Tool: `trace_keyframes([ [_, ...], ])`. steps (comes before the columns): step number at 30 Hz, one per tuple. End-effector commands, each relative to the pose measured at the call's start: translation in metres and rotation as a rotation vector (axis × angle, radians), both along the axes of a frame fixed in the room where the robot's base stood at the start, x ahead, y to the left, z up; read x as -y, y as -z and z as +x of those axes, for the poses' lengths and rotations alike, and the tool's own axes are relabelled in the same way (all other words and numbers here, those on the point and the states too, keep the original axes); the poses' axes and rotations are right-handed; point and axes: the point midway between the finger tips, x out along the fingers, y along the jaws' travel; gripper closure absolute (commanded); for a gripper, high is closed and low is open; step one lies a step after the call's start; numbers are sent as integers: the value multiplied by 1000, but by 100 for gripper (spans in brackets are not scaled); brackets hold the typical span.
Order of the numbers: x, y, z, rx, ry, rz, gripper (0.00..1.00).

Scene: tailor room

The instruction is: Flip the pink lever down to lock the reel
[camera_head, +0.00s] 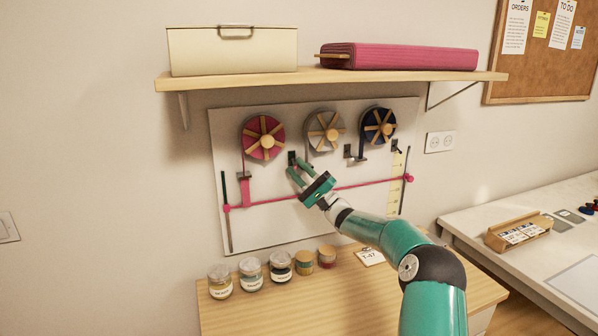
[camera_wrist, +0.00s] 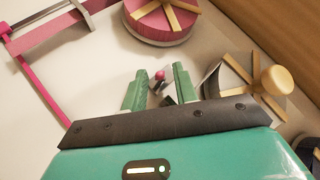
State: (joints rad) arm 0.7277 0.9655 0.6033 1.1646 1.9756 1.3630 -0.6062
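The pink reel (camera_head: 263,138) with wooden spokes hangs at the upper left of the wall board; in the wrist view the reel (camera_wrist: 163,20) is at the top.
A grey reel (camera_head: 323,131) and a dark blue reel (camera_head: 378,126) hang to the right. A pink ribbon (camera_head: 345,187) crosses the board behind my gripper. A wooden shelf (camera_head: 360,76) juts out above. Several jars (camera_head: 251,273) stand on the table (camera_head: 350,300) below.

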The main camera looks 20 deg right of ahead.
Motion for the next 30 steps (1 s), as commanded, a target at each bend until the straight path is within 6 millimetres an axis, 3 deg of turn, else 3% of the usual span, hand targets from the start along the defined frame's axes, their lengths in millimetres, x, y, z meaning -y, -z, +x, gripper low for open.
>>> trace_keyframes([
  [7,13,14,-12,-2,2,2,71],
  [21,62,77,-68,-2,2,1,71],
  [30,71,89,-79,1,0,1,71],
])
